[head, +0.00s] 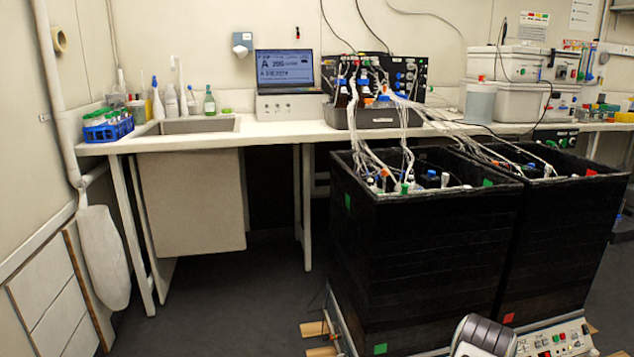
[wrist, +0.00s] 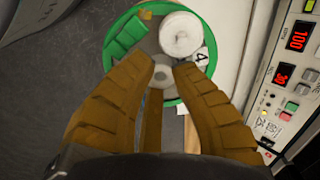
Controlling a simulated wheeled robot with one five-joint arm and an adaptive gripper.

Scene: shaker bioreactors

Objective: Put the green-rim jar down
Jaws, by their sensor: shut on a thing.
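The green-rim jar (wrist: 112,60) shows from above in the wrist view. It has a round green rim, a grey top, a green patch, a white round cap and a tag marked 4. My gripper (wrist: 165,72) has brown ribbed fingers shut on the small grey knob at the middle of the jar's top. The fingers hide the near part of the jar. What lies under the jar is hidden, so I cannot tell whether it touches a surface. I cannot make out the jar in the head view.
A control panel (wrist: 290,80) with red digits stands close to the jar's right; it shows at bottom right in the head view (head: 556,341). Two tall black boxes (head: 425,260) with tubing stand at right. A long white bench (head: 285,131) holds a sink and equipment. Dark floor (head: 225,300) is open at left.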

